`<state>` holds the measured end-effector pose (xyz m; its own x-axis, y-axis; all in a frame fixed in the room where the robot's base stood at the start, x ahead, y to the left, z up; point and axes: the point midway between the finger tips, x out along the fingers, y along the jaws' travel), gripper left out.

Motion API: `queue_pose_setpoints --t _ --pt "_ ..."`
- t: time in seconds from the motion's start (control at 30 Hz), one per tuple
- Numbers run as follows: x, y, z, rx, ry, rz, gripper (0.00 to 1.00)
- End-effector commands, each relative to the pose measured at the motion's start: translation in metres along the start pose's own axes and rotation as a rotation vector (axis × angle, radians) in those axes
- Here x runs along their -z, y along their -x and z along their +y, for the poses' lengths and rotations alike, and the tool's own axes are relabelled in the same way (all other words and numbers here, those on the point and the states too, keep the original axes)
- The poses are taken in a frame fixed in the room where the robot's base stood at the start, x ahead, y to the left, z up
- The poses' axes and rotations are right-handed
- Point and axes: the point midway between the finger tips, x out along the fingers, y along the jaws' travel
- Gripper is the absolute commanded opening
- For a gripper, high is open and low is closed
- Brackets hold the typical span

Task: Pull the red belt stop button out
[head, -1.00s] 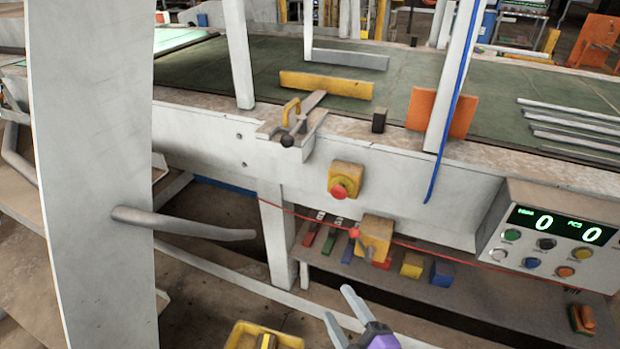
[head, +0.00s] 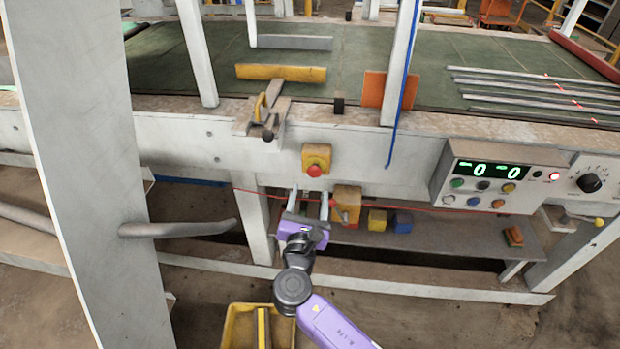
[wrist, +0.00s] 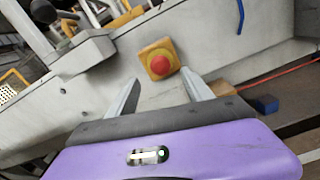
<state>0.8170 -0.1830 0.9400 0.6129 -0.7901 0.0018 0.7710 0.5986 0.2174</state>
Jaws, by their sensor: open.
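The red belt stop button (head: 315,171) sits on a yellow box on the white side panel of the conveyor, below the belt's edge. In the wrist view the red button (wrist: 160,65) shows on its yellow plate, just beyond the fingertips and roughly between them. My gripper (head: 309,192) is open and empty, a little below the button in the head view and apart from it. In the wrist view both fingers of my gripper (wrist: 161,86) point toward the panel. Nothing hides the button.
A second yellow box (head: 347,203) hangs just right of my gripper, near a red cord. A toggle clamp (head: 265,117) sits up left. A control panel (head: 487,183) is at right. A white post (head: 80,150) with a bent bar (head: 180,228) stands at left.

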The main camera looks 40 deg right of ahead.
Motion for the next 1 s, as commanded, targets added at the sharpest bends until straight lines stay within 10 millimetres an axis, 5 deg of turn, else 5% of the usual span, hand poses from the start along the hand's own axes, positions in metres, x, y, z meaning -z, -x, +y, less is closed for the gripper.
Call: queue_pose_setpoints --t 0.4,0.8,1.0 --pt "0.000 -0.058 0.000 0.000 -0.004 0.001 0.59" --pt "0.000 -0.066 0.000 -0.002 -0.005 0.002 0.59" --pt "0.000 -0.066 0.000 -0.002 -0.005 0.002 0.20"
